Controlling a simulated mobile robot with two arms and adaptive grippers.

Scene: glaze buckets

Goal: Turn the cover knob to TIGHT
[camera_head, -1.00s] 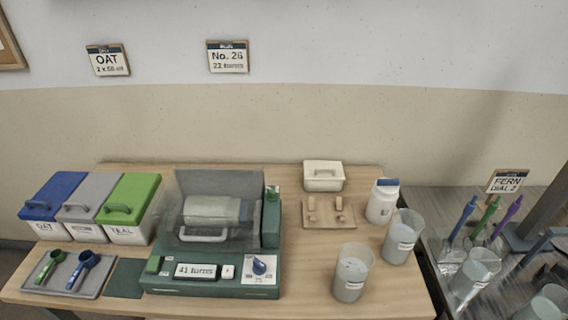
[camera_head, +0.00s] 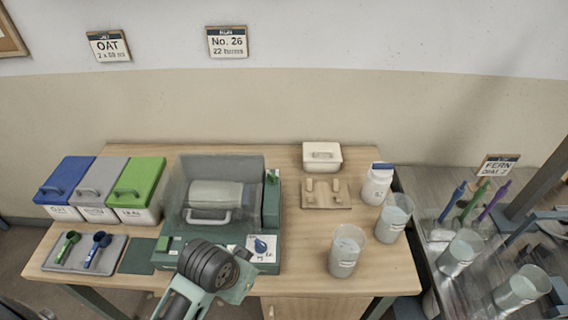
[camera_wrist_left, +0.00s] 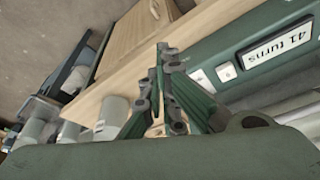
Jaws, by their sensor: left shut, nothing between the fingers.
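A blue knob (camera_head: 261,246) sits on a white plate at the front right of the green machine (camera_head: 265,266); its label is too small to read. A green part (camera_head: 272,178) stands at the machine's back right; I cannot tell which is the cover knob. The clear cover (camera_head: 220,172) stands over a pale roll, with a handle in front. My left gripper (camera_head: 240,287) is just in front of the machine, below the blue knob in the picture. In the left wrist view its fingers (camera_wrist_left: 163,58) are shut and empty, apart from the machine's front. My right gripper is out of view.
Two cups of grey liquid (camera_head: 346,252) (camera_head: 393,219), a white jar (camera_head: 377,187) and a board with pegs (camera_head: 324,193) stand to the right. Lidded bins (camera_head: 135,190) and a tray of scoops (camera_head: 112,262) are at the left.

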